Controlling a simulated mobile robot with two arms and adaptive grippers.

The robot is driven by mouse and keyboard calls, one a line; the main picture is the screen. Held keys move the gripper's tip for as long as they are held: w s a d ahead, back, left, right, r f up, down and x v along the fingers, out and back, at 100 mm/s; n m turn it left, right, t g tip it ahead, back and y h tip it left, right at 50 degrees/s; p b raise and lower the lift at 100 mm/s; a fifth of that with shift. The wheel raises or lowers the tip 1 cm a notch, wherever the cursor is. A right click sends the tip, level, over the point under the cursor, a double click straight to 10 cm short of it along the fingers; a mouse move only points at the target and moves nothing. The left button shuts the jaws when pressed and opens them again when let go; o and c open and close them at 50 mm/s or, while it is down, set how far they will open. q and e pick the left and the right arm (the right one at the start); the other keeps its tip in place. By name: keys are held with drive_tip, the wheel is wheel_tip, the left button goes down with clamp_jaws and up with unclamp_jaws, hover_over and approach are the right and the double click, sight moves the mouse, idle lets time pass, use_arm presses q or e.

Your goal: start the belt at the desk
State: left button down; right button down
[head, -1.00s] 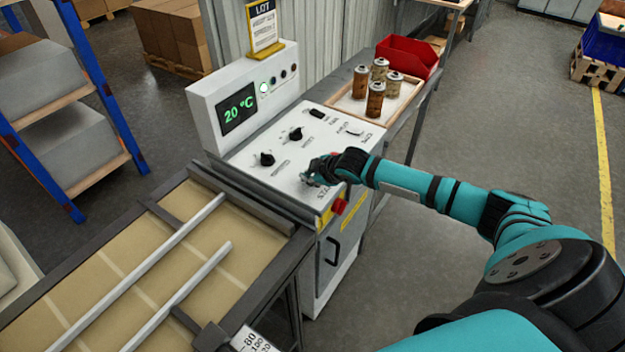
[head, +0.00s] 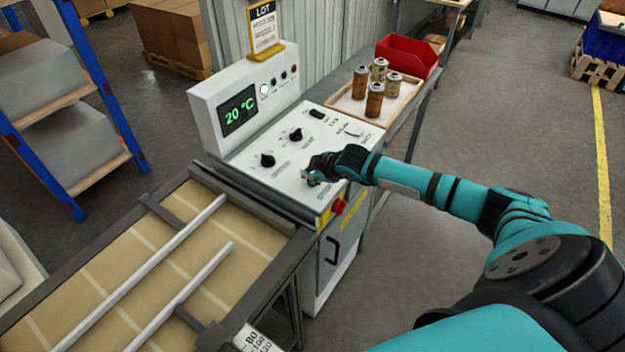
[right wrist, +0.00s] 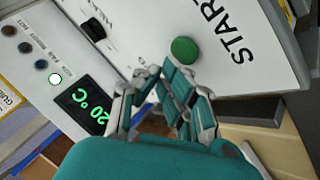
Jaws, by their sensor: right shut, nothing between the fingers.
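The control desk (head: 275,185) has a white sloping top with black knobs and a display reading 20 °C (head: 239,110). The round green button (right wrist: 184,50) beside the word START shows clearly in the right wrist view. My right gripper (head: 308,176) is over the near right part of the desk top. The belt (head: 105,285), tan with pale cross lines, lies left of the desk. My left gripper is not in view.
A red stop knob (head: 339,207) is on the desk's front edge, close to my right gripper. Behind the desk are a tray (head: 348,107) with several cartridges and a red bin (head: 408,57). Metal rails (head: 150,265) run above the belt.

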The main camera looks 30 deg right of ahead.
sight(311, 182)
drive_tip(key=shift+r+p, duration=2.55)
drive_tip(key=shift+r, duration=0.05)
drive_tip(key=shift+f, duration=0.1)
